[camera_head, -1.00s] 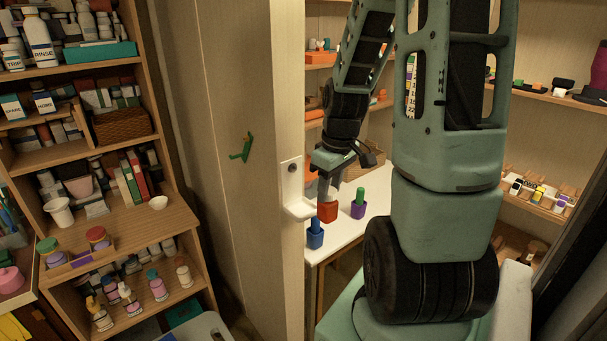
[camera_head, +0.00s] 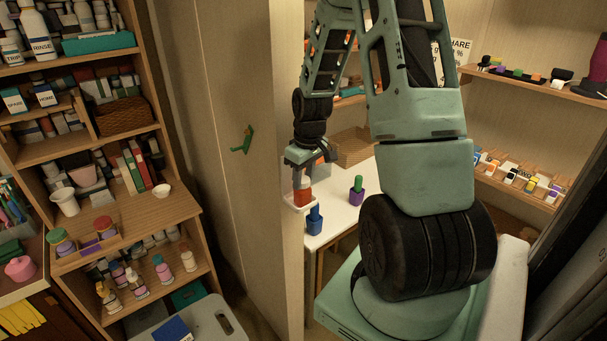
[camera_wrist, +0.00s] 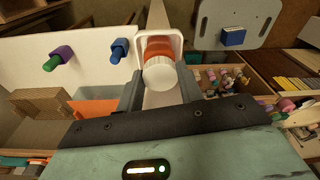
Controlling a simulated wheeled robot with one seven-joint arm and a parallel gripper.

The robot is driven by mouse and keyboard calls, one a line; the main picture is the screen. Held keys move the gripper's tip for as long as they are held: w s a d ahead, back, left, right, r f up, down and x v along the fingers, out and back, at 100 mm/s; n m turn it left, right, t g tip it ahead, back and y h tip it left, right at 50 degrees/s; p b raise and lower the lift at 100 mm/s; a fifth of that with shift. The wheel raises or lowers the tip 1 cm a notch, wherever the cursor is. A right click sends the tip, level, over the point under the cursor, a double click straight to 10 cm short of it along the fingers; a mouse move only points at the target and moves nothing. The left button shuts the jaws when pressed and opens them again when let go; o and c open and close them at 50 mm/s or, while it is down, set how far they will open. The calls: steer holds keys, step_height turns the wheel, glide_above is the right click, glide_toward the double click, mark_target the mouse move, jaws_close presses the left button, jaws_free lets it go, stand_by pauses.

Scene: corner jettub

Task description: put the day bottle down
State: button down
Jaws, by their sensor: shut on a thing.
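The day bottle, red-orange with a white cap, is in my gripper (camera_head: 302,174) at the post edge; its red body (camera_head: 303,197) shows below the fingers. In the wrist view the white cap (camera_wrist: 160,74) faces me between the two fingers (camera_wrist: 160,92). A small white holder (camera_head: 291,203) is fixed to the post, and the bottle is over or within it. In the wrist view the holder's white rim (camera_wrist: 158,33) curves around the bottle's far side. I cannot tell whether the bottle touches its floor.
A blue bottle (camera_head: 314,220) and a purple-and-green one (camera_head: 356,190) stand on the white table (camera_head: 342,215) close by. A wicker basket (camera_head: 353,147) stands behind them. The post and panel (camera_head: 225,150) are just left of my gripper. Full shelves (camera_head: 150,215) stand further left.

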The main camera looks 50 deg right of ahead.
steer(key=shift+f, duration=0.1)
steer(key=c, duration=0.9)
jaws_free()
steer(key=shift+f, duration=0.1)
